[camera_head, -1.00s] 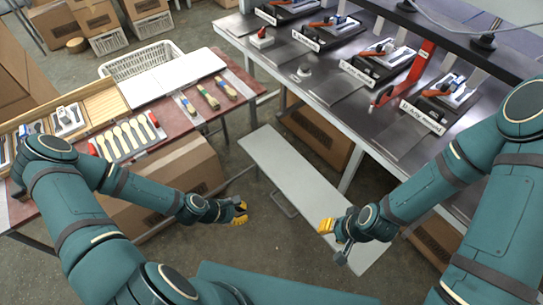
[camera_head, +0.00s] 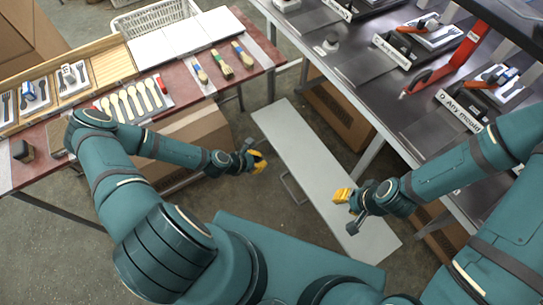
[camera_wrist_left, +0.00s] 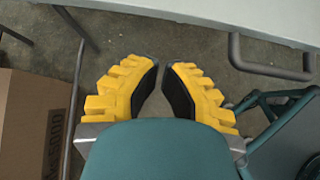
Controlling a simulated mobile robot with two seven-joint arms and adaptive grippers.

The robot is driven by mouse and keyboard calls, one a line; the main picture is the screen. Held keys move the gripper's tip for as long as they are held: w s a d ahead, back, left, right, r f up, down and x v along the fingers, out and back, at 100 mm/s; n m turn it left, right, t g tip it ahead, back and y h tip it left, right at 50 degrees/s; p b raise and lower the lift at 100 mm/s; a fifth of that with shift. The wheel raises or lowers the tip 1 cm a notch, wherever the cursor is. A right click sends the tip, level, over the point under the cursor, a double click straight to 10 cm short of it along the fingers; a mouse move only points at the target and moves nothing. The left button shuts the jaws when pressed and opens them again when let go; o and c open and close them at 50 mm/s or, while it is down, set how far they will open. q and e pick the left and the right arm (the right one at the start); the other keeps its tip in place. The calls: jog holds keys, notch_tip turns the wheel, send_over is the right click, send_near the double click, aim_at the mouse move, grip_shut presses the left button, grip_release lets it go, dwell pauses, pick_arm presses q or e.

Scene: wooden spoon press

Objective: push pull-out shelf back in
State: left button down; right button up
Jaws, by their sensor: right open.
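The pull-out shelf is a long light grey panel (camera_head: 318,170) sticking out from the dark metal bench over the floor, in the middle of the head view. A thin grey handle (camera_head: 291,188) is on its left edge. In the left wrist view the shelf (camera_wrist_left: 200,10) crosses the top, with the handle (camera_wrist_left: 270,68) at upper right. My left gripper (camera_head: 264,161) is left of the shelf, apart from it, with its yellow fingers open and nothing between them. My right gripper (camera_head: 338,195) is open over the shelf's near part; whether it touches the panel is unclear.
The dark metal bench (camera_head: 350,75) with labelled tools stands at right. A red-topped table (camera_head: 180,105) with wooden spoons and brushes is at left. Cardboard boxes (camera_head: 335,110) sit under the bench and the table. Floor shows between the left table and the shelf.

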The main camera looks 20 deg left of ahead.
pick_arm(q)
jog(key=shift+w+d+f, duration=0.25)
jog(key=shift+w+d, duration=0.55)
jog(key=shift+w, duration=0.25)
jog(key=shift+w+d+f, duration=0.2)
jog(key=shift+w+d, duration=0.55)
jog(key=shift+w, duration=0.25)
pick_arm(e)
jog(key=shift+w+f, duration=0.15)
jog(key=shift+f, duration=0.1)
